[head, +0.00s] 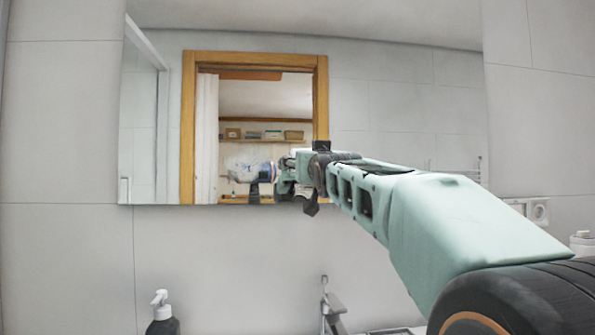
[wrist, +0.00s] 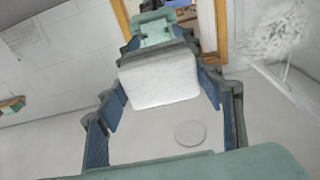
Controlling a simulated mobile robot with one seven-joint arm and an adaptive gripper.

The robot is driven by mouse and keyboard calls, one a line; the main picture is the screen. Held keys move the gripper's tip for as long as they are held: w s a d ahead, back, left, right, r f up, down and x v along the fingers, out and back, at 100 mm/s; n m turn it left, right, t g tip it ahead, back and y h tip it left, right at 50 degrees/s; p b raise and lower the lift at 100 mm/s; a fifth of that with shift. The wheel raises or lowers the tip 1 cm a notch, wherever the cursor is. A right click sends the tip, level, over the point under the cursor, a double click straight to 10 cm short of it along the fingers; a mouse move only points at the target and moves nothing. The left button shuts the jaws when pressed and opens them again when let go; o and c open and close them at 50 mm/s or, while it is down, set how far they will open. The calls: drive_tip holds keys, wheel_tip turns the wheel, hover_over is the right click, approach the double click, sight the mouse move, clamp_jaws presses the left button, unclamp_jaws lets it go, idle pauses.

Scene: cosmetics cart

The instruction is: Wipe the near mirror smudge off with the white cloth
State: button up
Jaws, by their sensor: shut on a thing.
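The mirror (head: 400,110) hangs on the tiled wall in the head view. My gripper (head: 285,175) is in front of its lower edge, reaching in from the right. In the wrist view the white cloth (wrist: 160,82) is a pale folded block between the dark fingers, and my gripper is shut on it. A whitish speckled smudge (wrist: 276,34) shows at the upper right of the wrist view, apart from the cloth. In the head view a hazy pale patch (head: 240,163) lies just left of my gripper. I cannot tell whether the cloth touches the glass.
A dark soap bottle with a white pump (head: 160,312) stands at the lower left. A metal tap (head: 331,305) is below the mirror. A wall socket (head: 539,211) and a white container (head: 582,243) are at the right. The wall left of the mirror is clear.

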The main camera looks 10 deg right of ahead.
drive_tip(key=shift+a+f, duration=0.15)
drive_tip(key=shift+s+b, duration=1.1)
drive_tip(key=shift+s, duration=1.8)
drive_tip(key=s+b, duration=0.1)
drive_tip(key=s, duration=0.2)
drive_tip(key=shift+b, duration=0.3)
